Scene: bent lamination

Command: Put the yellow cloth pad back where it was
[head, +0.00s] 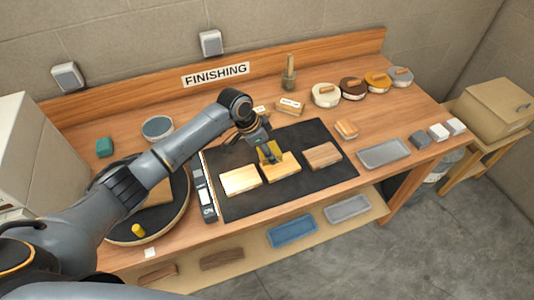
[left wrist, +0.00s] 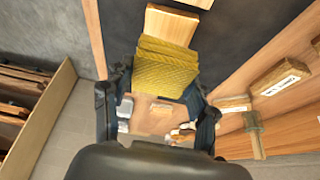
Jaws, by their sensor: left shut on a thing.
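The yellow cloth pad (head: 269,150) is in my left gripper (head: 266,156), over the black mat (head: 262,203) close to the middle wooden block (head: 283,169). In the left wrist view the folded, textured pad (left wrist: 165,70) sits between the two fingers of the left gripper (left wrist: 160,95), with a pale wooden block (left wrist: 172,22) just beyond it. I cannot tell whether the pad touches the block. A lighter block (head: 240,180) lies to the left on the mat and a browner one (head: 322,155) to the right. My right gripper is not in view.
A grey tray (head: 384,153) and several small blocks stand right of the mat. Several round lidded tins (head: 326,98) line the back right. A brush-like tool (head: 289,75) stands at the back. A round turntable (head: 172,213) is on the left, partly behind my arm.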

